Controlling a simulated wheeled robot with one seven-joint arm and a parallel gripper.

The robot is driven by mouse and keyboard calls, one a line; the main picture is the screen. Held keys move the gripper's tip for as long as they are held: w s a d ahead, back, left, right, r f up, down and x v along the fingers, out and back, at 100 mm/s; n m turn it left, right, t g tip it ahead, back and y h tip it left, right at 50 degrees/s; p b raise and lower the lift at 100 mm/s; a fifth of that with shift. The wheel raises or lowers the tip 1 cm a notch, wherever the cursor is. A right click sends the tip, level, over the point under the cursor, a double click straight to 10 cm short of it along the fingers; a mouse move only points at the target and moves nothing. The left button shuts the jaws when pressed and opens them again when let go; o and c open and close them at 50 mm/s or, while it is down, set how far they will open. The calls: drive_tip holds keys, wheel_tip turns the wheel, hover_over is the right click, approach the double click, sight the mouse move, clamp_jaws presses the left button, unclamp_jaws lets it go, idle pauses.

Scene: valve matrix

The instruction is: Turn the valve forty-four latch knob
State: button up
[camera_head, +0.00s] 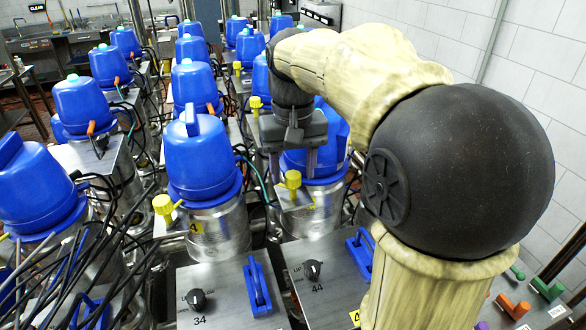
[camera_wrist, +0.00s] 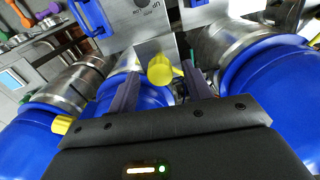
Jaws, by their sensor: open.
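The yellow latch knob (camera_head: 291,181) stands on a metal bracket behind the panel marked 44 (camera_head: 333,290). In the wrist view the yellow knob (camera_wrist: 160,70) shows between my two fingers. My gripper (camera_head: 293,170) reaches down over it in the head view, with a finger to each side. It is open, and it also shows in the wrist view (camera_wrist: 161,76). Gaps show beside the knob, so it does not look gripped. The blue valve top behind it (camera_head: 335,160) is partly hidden by my gripper and arm.
A blue canister (camera_head: 203,165) with another yellow knob (camera_head: 164,206) stands close on the left. Panel 34 (camera_head: 215,312) has a black dial and blue handle. More canisters and loose black cables crowd the left. Colored handles (camera_head: 513,307) lie at the lower right.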

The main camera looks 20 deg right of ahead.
drive_tip(key=shift+f, duration=0.35)
drive_tip(key=c, duration=1)
drive_tip(key=shift+o, duration=0.2)
